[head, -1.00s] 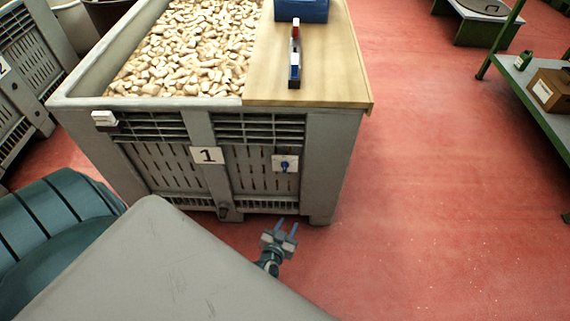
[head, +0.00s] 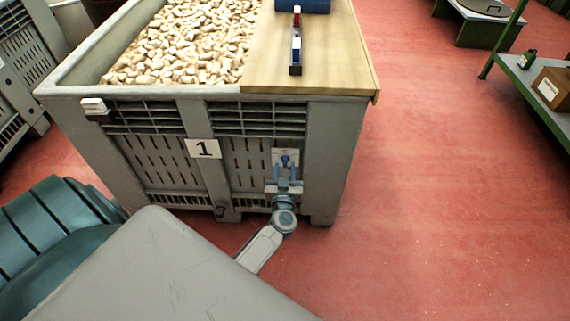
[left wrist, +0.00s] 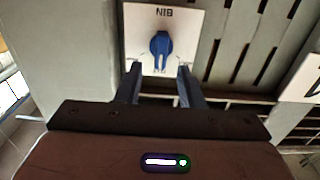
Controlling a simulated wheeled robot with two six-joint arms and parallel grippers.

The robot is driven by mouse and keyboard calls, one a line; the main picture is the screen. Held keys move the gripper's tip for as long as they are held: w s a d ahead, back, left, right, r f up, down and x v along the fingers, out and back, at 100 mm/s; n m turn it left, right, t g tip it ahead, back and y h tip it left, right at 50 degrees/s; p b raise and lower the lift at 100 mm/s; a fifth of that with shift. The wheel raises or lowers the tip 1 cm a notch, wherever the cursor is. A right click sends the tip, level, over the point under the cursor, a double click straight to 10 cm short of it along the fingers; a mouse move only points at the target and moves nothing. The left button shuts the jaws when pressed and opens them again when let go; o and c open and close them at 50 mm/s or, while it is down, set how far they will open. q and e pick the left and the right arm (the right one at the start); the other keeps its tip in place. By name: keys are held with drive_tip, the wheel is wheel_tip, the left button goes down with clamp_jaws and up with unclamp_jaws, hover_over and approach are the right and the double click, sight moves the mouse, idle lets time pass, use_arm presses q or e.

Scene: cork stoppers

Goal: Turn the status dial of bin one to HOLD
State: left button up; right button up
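Bin one (head: 330,150) is a large grey slatted crate with a number 1 sign (head: 203,148) on its front. Its status dial is a blue knob (head: 285,160) on a pale plate, right of the sign. In the left wrist view the dial's blue knob (left wrist: 160,48) is on a white plate (left wrist: 190,20) whose lettering appears upside down. I cannot read the dial's setting. My left gripper (head: 284,170) is in front of the plate. In the left wrist view its two fingers (left wrist: 159,70) are apart, with the knob between and just beyond their tips; nothing is held. My right gripper is out of view.
Cork stoppers (head: 185,45) fill the bin's open part. A wooden board (head: 320,60) covers its right side, with a dark strip holding red and blue pieces (head: 296,45) on it. A green shelf (head: 545,95) stands far right. Red floor (head: 440,200) is clear between.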

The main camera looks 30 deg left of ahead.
sight(285, 161)
use_arm(q)
drive_tip(key=shift+x, duration=1.4)
drive_tip(key=c, duration=0.7)
